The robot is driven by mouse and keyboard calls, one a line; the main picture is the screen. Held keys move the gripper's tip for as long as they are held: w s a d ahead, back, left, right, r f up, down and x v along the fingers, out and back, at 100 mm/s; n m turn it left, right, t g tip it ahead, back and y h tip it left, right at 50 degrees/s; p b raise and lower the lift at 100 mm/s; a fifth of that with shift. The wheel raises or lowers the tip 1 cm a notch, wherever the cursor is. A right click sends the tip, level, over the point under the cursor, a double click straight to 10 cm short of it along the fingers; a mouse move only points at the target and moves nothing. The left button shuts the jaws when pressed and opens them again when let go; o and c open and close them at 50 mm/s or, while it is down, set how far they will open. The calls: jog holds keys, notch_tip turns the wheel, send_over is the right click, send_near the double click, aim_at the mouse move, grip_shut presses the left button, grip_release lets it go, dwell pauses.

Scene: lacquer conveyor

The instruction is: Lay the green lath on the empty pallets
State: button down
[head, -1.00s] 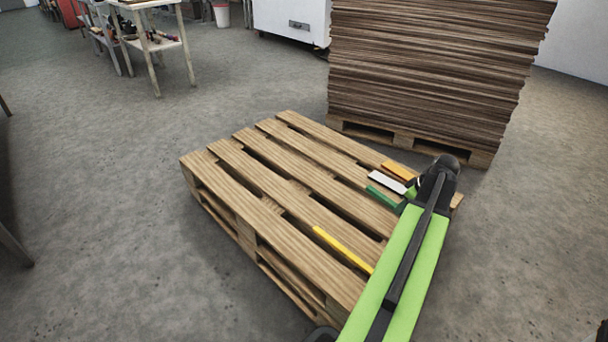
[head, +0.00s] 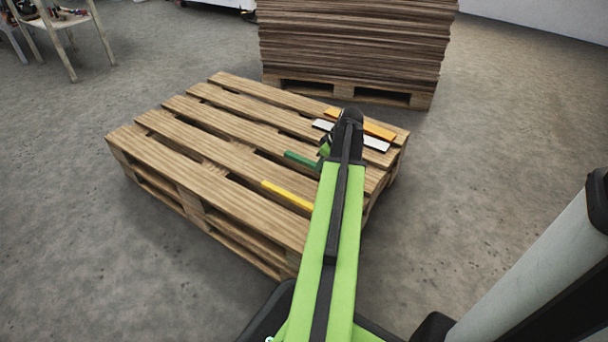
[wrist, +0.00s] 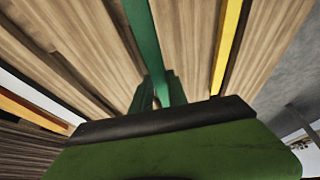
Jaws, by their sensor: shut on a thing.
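The green lath (head: 302,160) shows in the head view with its left end over the top pallet's boards; my arm hides the rest. In the wrist view the green lath (wrist: 144,40) runs from between my fingers up the picture. My gripper (wrist: 162,92) is shut on it; in the head view the gripper (head: 325,150) is low over the right part of the pallets. The wooden pallets (head: 235,150) stand on the floor, stacked. I cannot tell whether the lath touches the boards.
A yellow lath (head: 288,195), a white lath (head: 376,144) and an orange lath (head: 378,131) lie on the pallets near the green one. A tall stack of brown sheets (head: 355,40) stands behind on its own pallet. The floor (head: 60,220) at left is clear.

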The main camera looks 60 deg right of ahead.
aim_at(314, 163)
jog(key=w+f, duration=0.1)
jog(key=w+f+b, duration=0.1)
jog(key=w, duration=0.1)
jog(key=shift+d+f, duration=0.1)
jog(key=shift+w, duration=0.2)
notch_tip(314, 163, down, 4)
jog(key=b, duration=0.4)
jog(key=shift+f, duration=0.15)
jog(key=shift+r, duration=0.25)
jog(key=shift+f, duration=0.25)
jog(key=c, duration=1.3)
grip_release()
jog(key=shift+r, duration=0.1)
